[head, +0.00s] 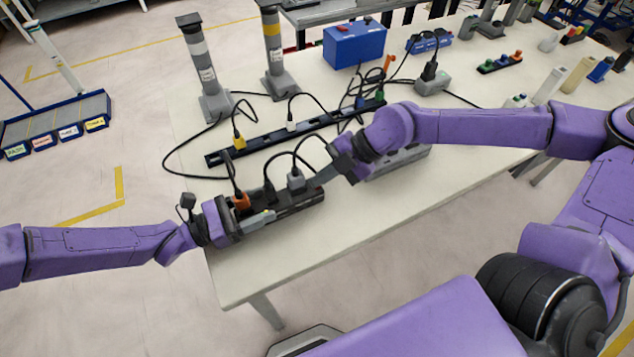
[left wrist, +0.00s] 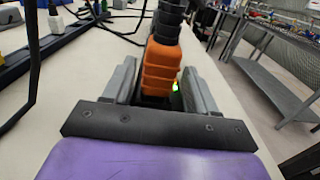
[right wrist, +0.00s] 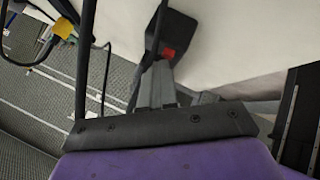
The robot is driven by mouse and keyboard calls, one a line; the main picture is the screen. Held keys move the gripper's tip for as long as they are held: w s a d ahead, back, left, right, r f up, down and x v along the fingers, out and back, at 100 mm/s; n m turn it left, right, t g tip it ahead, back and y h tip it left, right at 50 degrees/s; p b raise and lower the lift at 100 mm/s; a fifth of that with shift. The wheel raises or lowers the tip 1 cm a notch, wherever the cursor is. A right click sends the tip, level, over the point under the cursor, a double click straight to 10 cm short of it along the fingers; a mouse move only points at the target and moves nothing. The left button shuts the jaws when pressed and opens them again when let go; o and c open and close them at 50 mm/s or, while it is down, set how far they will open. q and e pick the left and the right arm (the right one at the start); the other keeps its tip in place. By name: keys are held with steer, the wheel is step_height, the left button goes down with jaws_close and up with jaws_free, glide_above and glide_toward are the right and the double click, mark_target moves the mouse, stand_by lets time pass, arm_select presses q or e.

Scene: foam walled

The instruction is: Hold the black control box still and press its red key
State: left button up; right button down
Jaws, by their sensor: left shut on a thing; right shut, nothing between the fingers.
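The black control box (head: 300,203) is long and low and lies near the table's front left edge. An orange plug (head: 240,201) stands at its left end; it also shows in the left wrist view (left wrist: 162,68). My left gripper (head: 256,216) is shut on the box's left end, a finger on each side, with the plug between them. My right gripper (head: 320,180) is shut and empty at the box's right end. In the right wrist view its fingertips (right wrist: 160,68) are close to the red key (right wrist: 168,53); I cannot tell whether they touch.
A long dark strip (head: 272,137) with plugs lies behind the box, and loose black cables loop between them. Two posts (head: 204,75) and a blue box (head: 354,46) stand farther back. The table's front right (head: 440,185) is clear.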

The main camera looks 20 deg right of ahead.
steer(key=shift+r, duration=0.8)
step_height(320, 180, up, 5)
stand_by(0.7)
arm_select(q)
steer(key=o, duration=1.3)
